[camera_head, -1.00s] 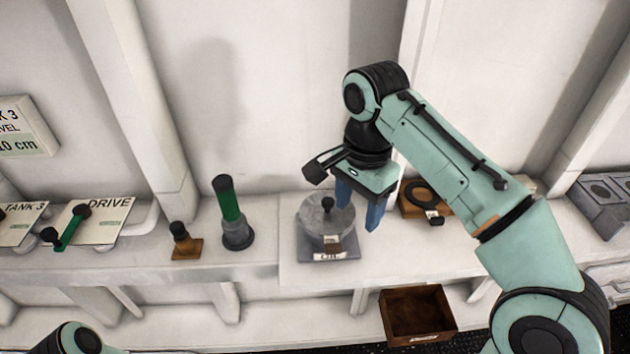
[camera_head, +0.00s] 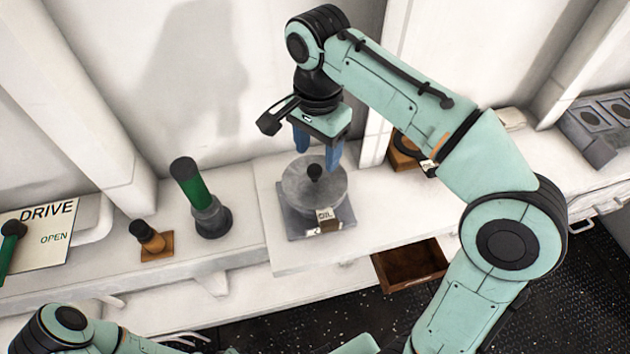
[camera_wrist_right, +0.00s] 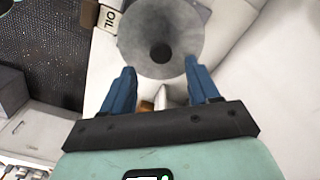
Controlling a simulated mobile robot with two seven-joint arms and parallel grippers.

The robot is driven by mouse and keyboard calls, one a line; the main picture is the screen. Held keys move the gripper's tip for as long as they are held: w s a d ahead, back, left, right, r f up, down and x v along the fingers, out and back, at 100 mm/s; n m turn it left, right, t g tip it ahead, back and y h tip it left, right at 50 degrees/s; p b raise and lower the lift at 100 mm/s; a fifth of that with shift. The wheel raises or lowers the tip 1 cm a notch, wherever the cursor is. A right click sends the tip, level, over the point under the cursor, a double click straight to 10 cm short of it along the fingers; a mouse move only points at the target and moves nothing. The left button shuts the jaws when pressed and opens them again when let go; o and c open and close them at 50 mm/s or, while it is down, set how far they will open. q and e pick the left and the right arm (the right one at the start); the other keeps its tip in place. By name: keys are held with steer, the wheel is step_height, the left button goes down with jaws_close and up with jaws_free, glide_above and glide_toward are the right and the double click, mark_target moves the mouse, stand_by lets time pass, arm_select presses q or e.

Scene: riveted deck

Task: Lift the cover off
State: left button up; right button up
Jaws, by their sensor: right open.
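The cover (camera_head: 303,190) is a round grey lid with a dark knob (camera_head: 314,172) on top. It sits on a grey square base with a tag reading OIL (camera_head: 325,218), on the white shelf. My right gripper (camera_head: 317,150) is open and empty, pointing down above and just behind the cover. In the right wrist view the cover (camera_wrist_right: 160,22) and its knob (camera_wrist_right: 160,53) lie beyond the fingertips (camera_wrist_right: 160,75), roughly centred between them, with nothing between the blue fingers. My left arm shows at the lower left, but its gripper is out of view.
Left of the cover stand a green-handled cylinder (camera_head: 209,200) and a small black knob on a brown base (camera_head: 152,240). A DRIVE panel (camera_head: 48,232) is further left. A brown open box (camera_head: 412,265) is below the shelf edge. The wall is close behind.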

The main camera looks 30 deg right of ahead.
mark_target(316, 167)
steer(key=shift+w+f, duration=0.2)
steer(key=shift+f, duration=0.45)
step_height(316, 167, down, 4)
steer(key=shift+s+f+b, duration=0.15)
steer(key=shift+f+b, duration=0.05)
steer(key=shift+b, duration=0.5)
arm_select(q)
steer(key=shift+s+f, duration=0.5)
steer(key=shift+f, duration=0.4)
arm_select(e)
jaws_close()
